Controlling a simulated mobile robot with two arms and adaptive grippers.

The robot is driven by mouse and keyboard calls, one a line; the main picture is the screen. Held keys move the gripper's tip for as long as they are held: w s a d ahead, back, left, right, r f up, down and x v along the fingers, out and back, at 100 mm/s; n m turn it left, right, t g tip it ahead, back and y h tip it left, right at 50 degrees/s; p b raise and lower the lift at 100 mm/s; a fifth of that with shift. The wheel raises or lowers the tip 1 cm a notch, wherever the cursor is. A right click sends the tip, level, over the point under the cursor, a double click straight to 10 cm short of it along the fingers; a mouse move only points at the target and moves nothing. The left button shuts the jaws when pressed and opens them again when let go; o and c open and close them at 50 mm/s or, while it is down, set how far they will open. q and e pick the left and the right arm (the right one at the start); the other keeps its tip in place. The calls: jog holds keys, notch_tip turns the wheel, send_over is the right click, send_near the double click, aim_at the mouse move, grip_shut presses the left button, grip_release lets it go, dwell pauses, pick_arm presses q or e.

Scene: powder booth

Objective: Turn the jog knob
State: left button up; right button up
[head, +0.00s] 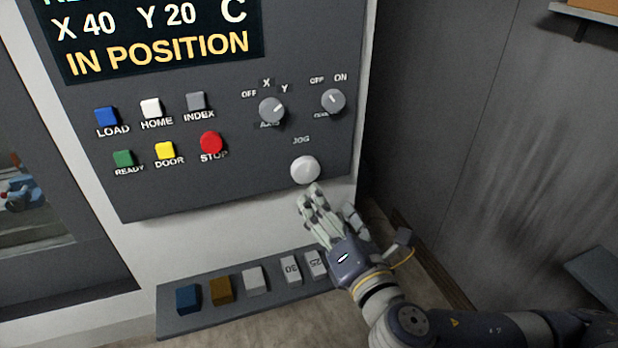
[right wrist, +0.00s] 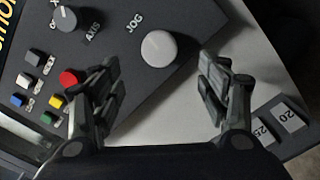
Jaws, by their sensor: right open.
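The jog knob (head: 305,169) is a round light-grey knob at the lower right of the dark control panel (head: 220,185), under the word JOG. It also shows in the right wrist view (right wrist: 159,48), beyond my fingertips and between their lines. My right gripper (head: 326,204) is just below the knob in the head view. In the right wrist view my right gripper (right wrist: 160,90) is open, with its two fingers wide apart and nothing between them. It appears clear of the knob, though the exact gap is hard to tell. My left gripper is not in view.
An axis selector (head: 271,110) and an OFF/ON selector (head: 332,101) sit above the knob. Several coloured buttons, including a red STOP button (head: 211,143), are to the left. A ledge (head: 205,314) with several small blocks lies below. The display (head: 155,45) reads IN POSITION.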

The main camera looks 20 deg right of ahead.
aim_at(307, 173)
jog(key=w, duration=0.4)
jog(key=w+b, duration=0.1)
jog(key=w, duration=0.3)
jog(key=shift+w+a+r, duration=0.15)
jog(key=shift+w+a, duration=0.05)
jog(key=shift+w, duration=1.1)
jog(key=c, duration=1.1)
